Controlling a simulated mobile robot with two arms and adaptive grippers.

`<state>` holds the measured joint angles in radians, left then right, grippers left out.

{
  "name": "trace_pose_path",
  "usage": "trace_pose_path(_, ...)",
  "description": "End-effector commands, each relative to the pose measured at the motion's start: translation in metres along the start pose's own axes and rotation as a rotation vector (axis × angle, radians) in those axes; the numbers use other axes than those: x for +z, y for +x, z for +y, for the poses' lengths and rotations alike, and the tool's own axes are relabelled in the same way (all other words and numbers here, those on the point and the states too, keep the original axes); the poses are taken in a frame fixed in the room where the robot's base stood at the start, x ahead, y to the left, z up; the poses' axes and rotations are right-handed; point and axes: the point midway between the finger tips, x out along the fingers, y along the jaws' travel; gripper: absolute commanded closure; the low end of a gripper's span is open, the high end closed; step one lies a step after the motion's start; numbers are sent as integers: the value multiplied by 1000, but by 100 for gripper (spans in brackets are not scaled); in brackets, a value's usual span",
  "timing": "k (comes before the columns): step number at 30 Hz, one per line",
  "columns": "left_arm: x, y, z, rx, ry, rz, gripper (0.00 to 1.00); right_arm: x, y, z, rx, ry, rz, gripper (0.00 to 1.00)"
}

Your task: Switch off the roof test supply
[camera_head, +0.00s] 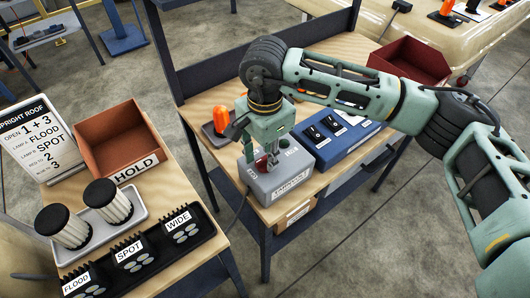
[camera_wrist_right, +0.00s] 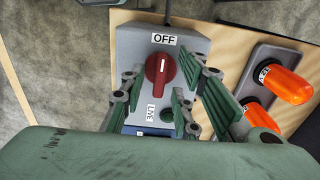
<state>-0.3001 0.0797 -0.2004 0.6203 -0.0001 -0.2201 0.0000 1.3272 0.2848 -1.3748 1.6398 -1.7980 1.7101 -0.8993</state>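The roof test supply is a grey box (camera_head: 282,180) on the wooden trolley top, with a red rotary knob (camera_wrist_right: 159,75) on its face. In the right wrist view, an OFF label (camera_wrist_right: 164,40) lies above the knob and a LIVE label (camera_wrist_right: 152,112) below it. The knob's grip runs roughly upright in that view, with a pale mark at its end toward OFF. My right gripper (camera_head: 268,158) is over the box. Its green fingers (camera_wrist_right: 160,92) are apart, one on each side of the knob, with gaps visible. My left gripper is not in view.
A blue switch box (camera_head: 340,140) stands beside the grey box. Orange lamps (camera_wrist_right: 287,85) sit in a grey tray on the other side. A red bin (camera_head: 412,60) is at the back right. A nearer table holds a HOLD bin (camera_head: 122,145) and a black lamp rack (camera_head: 145,252).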

Motion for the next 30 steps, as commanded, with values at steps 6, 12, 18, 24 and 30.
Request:
trace_pose_path(6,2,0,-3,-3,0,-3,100,0,-4,0,-1,1,0,71)
trace_pose_path(12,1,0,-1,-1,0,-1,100,0,-34,-1,-5,-1,1,71)
trace_pose_path(18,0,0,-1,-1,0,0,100,0,-78,-1,-4,1,2,71)
trace_pose_path(24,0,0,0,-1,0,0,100,0,-109,-1,-2,0,0,71)
trace_pose_path(30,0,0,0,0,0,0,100,0,-120,0,0,1,0,71)
